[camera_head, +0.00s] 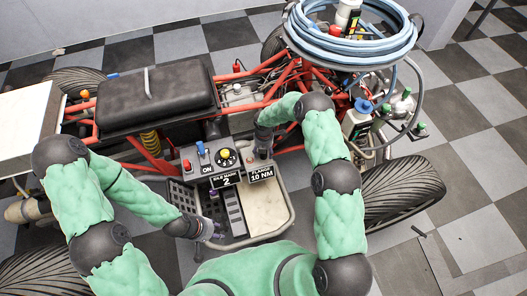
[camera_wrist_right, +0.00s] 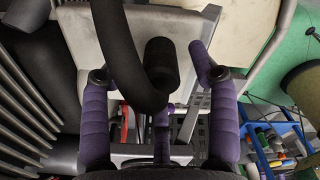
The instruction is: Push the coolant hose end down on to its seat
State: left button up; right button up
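In the right wrist view a thick black hose (camera_wrist_right: 118,55) comes down from the top edge and bends back up towards a short black cylindrical end (camera_wrist_right: 160,58). My right gripper (camera_wrist_right: 155,70) has its purple fingers spread wide on either side of the hose, with visible gaps. Whether that end is on a seat cannot be told, and I cannot make out the seat. In the head view my right wrist (camera_head: 264,138) reaches down behind the label panel; its fingers are hidden there. My left gripper (camera_head: 215,228) is low over the grey tray; its fingers are too small to read.
The red frame (camera_head: 150,155) carries a black seat (camera_head: 155,95). A coiled blue hose (camera_head: 350,50) hangs at upper right. A tyre (camera_head: 405,195) stands at right; checkered floor surrounds it.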

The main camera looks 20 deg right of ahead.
jog(key=shift+r, duration=0.1)
notch_tip(320, 180, up, 12)
dwell(0.6)
jog(key=shift+s, duration=0.1)
dwell(0.4)
jog(key=s+a+f+m+y+p, duration=0.2)
jog(key=s+a+m, duration=0.1)
jog(key=s+m, duration=0.45)
jog(key=s+a+f+m+y+p, duration=0.2)
jog(key=s+a+m, duration=0.2)
jog(key=s+m, duration=0.4)
jog(key=s+r+m+p, duration=0.1)
jog(key=s+m, duration=0.5)
jog(key=s, duration=0.2)
jog(key=s+r+m+p, duration=0.2)
jog(key=s+m, duration=0.4)
jog(key=s, duration=0.1)
jog(key=shift+s+a+r+m, duration=0.2)
jog(key=shift+s+r+m, duration=0.1)
jog(key=shift+s+m, duration=0.1)
